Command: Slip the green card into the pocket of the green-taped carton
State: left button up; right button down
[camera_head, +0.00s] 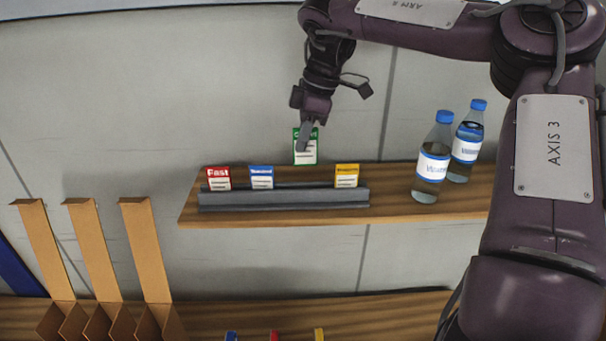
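The green card (311,154) has a green top band and a white lower part with dark lines. The card is upright, higher than the other cards and just above the grey rack (283,200). The fingers cover part of its lettering. No green-taped carton can be made out. My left gripper is out of view.
Red (218,180), blue (261,178) and yellow (346,177) cards stand in the rack on a wooden shelf (420,212). Two water bottles (433,160) (467,140) stand at its right. Cardboard pieces with tall flaps (145,250) stand lower left. Small blue, red and yellow tips show at the bottom edge.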

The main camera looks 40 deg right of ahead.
aim_at(306, 165)
notch_tip(306, 165, down, 4)
jog(key=shift+r+p, duration=0.1)
jog(key=shift+p, duration=0.35)
notch_tip(306, 165, down, 4)
jog(key=shift+r+p, duration=0.1)
jog(key=shift+p, duration=0.65)
jog(key=shift+f, duration=0.25)
jog(key=shift+f+b, duration=0.2)
jog(key=shift+b, duration=0.1)
jog(key=c, duration=1.6)
grip_release()
jog(key=shift+r, duration=0.1)
